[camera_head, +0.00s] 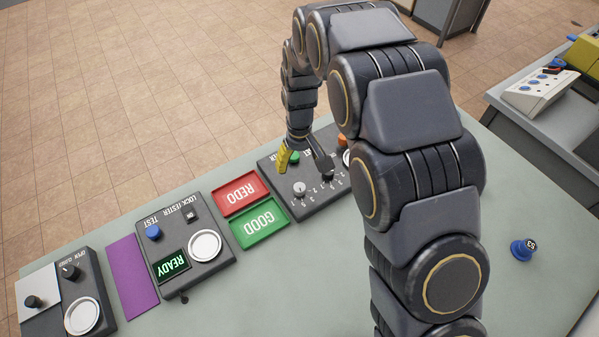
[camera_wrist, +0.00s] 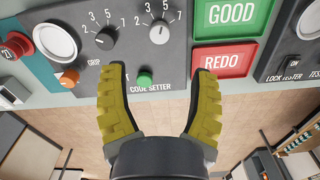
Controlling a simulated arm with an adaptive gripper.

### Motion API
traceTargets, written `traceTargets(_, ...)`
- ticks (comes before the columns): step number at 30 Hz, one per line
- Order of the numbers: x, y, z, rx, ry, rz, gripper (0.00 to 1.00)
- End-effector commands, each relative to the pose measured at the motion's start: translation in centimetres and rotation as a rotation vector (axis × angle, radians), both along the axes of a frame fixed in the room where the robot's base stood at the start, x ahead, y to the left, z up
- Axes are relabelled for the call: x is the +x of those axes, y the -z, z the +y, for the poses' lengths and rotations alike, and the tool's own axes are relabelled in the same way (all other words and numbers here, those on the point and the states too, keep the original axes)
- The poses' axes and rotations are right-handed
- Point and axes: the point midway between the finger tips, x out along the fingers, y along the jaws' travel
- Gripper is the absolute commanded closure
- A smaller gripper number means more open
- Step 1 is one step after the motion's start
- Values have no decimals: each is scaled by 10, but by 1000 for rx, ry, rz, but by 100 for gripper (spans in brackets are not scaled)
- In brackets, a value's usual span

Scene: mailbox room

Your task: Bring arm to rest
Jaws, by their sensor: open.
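My gripper (camera_wrist: 158,95) is open and empty in the wrist view, with its two yellow-padded fingers spread apart. In the head view my gripper (camera_head: 306,158) hangs over the code setter panel at the table's far edge. The code setter (camera_wrist: 65,78) is a dark box with numbered dials, a green button (camera_wrist: 145,79) and an orange button (camera_wrist: 69,78). The green button shows between the fingers in the wrist view, and no contact with it is visible. My arm arches across the table in the head view and hides part of the code setter.
The red REDO tray (camera_head: 240,193) and green GOOD tray (camera_head: 259,222) lie left of the code setter. Farther left are the lock tester (camera_head: 203,272), a purple mat (camera_head: 132,274) and a clamp panel (camera_head: 93,287). A blue piece marked 53 (camera_head: 523,249) stands right on otherwise clear tabletop.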

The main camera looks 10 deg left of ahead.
Motion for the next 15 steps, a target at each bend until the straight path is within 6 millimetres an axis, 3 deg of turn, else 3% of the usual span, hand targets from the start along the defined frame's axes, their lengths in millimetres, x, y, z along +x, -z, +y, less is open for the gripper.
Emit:
traceTargets(5,1,-16,0,2,1,-5,39)
traceTargets(15,0,-17,0,1,0,-2,39)
